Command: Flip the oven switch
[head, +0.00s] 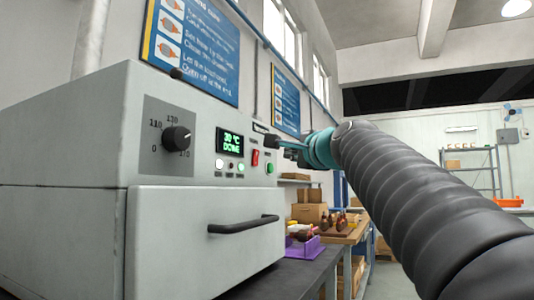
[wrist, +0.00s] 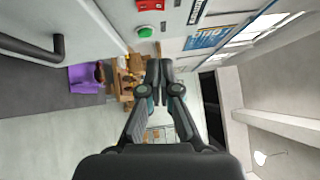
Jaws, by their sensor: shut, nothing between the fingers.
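The grey oven (head: 75,150) fills the left of the head view. Its front panel has a dial (head: 176,138), a green-lit display (head: 230,143) reading 30 °C DONE, a red switch (head: 255,158) and a green button (head: 270,168). In the wrist view the red switch (wrist: 185,4) is cut off by the top edge, and the green button (wrist: 145,32) is just below it. My gripper (head: 273,142) is beside the panel's upper right, close to the red switch. In the wrist view my gripper (wrist: 159,66) is shut and empty. Contact with the panel cannot be told.
The oven's drawer handle (head: 243,224) sticks out below the panel. A purple tray (head: 303,248) lies on the dark bench to the right, near a wooden table (head: 350,233) with several parts. Blue posters (head: 200,45) hang on the wall behind. The floor at right looks clear.

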